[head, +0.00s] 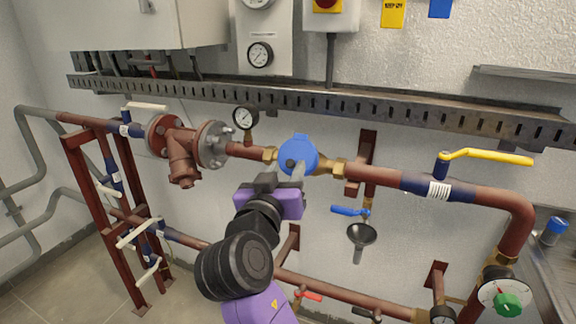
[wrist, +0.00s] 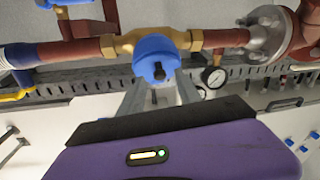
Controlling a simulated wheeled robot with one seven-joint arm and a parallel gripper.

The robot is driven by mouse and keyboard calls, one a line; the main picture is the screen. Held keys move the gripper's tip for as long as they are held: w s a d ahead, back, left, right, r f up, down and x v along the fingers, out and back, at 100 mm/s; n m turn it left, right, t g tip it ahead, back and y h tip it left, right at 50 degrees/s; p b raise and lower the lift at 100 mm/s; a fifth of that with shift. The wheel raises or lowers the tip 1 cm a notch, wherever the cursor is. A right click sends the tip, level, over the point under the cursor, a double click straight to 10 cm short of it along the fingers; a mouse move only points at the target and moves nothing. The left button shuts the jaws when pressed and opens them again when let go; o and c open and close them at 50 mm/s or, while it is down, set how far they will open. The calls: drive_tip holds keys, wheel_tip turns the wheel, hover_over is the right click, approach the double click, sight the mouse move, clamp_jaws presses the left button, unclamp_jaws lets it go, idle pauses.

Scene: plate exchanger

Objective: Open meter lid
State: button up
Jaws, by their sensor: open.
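The water meter with its round blue lid (head: 300,150) sits on the upper red-brown pipe, between brass fittings. The lid looks shut, and no dial face shows. In the wrist view the blue lid (wrist: 156,52) is just ahead of my fingers, with a small dark piece at its near edge. My gripper (head: 294,173) is open just below the meter in the head view. In the wrist view my gripper (wrist: 160,90) has its two grey fingers apart, near the lid's lower edge. I cannot tell whether a finger touches the lid.
A pressure gauge (head: 246,118) stands left of the meter, and a flanged strainer (head: 184,148) farther left. A yellow-handled valve (head: 485,156) is at the right. A blue-handled valve (head: 350,211) and a funnel (head: 361,235) hang below. A slotted metal rail (head: 330,102) runs above.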

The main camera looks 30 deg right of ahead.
drive_tip(key=shift+x, duration=0.95)
drive_tip(key=shift+c, duration=0.4)
clamp_jaws()
idle(0.4)
